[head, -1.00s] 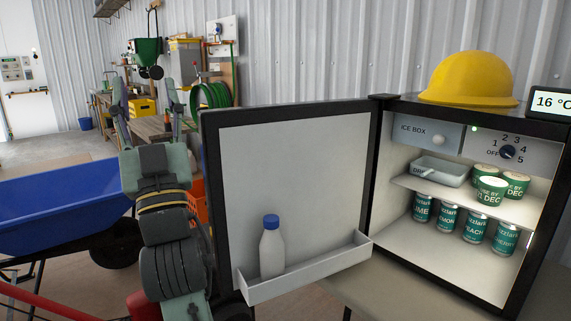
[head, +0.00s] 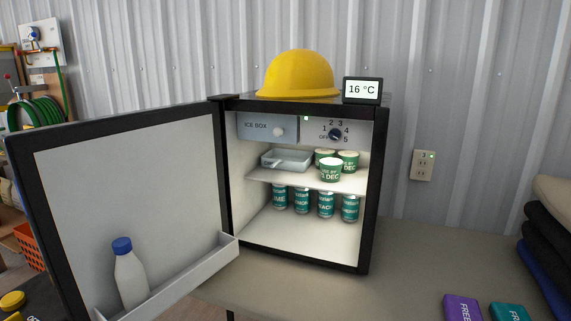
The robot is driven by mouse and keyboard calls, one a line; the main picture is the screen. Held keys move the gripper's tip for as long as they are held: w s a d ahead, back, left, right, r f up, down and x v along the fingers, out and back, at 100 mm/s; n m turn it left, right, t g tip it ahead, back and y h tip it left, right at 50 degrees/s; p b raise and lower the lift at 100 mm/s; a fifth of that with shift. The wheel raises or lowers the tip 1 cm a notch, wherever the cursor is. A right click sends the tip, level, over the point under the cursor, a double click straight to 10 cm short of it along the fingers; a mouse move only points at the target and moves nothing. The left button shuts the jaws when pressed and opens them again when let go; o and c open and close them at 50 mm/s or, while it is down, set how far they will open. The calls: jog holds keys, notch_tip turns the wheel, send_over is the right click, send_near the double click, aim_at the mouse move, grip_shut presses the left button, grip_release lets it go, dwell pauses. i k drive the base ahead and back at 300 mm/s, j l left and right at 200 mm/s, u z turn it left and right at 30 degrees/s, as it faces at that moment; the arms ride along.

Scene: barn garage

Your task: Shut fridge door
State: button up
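The small black-framed fridge (head: 373,200) stands on a bench against the corrugated wall, its lit inside facing me. Its door (head: 125,190) is wide open, swung out to the left on the hinge side. The door's inner shelf (head: 190,278) holds a white bottle with a blue cap (head: 130,275). Inside are green cans (head: 325,203) on the floor, tubs (head: 330,170) and a clear tray (head: 287,159) on the shelf, and an ice box flap (head: 268,126). My gripper is outside the head view now.
A yellow hard hat (head: 298,75) and a thermometer display reading 16 °C (head: 362,90) sit on the fridge top. The bench (head: 430,255) is clear just right of the fridge. Purple (head: 462,307) and teal (head: 510,312) packs and dark folded cloth (head: 548,240) lie farther right.

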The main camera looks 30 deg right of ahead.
aim_at(153, 177)
jog(key=i+j+u, duration=0.1)
jog(key=u, duration=0.3)
jog(key=i+j+u, duration=0.1)
jog(key=j+u, duration=0.15)
jog(key=u, duration=0.15)
jog(key=i+j+u, duration=0.15)
jog(key=u, duration=0.25)
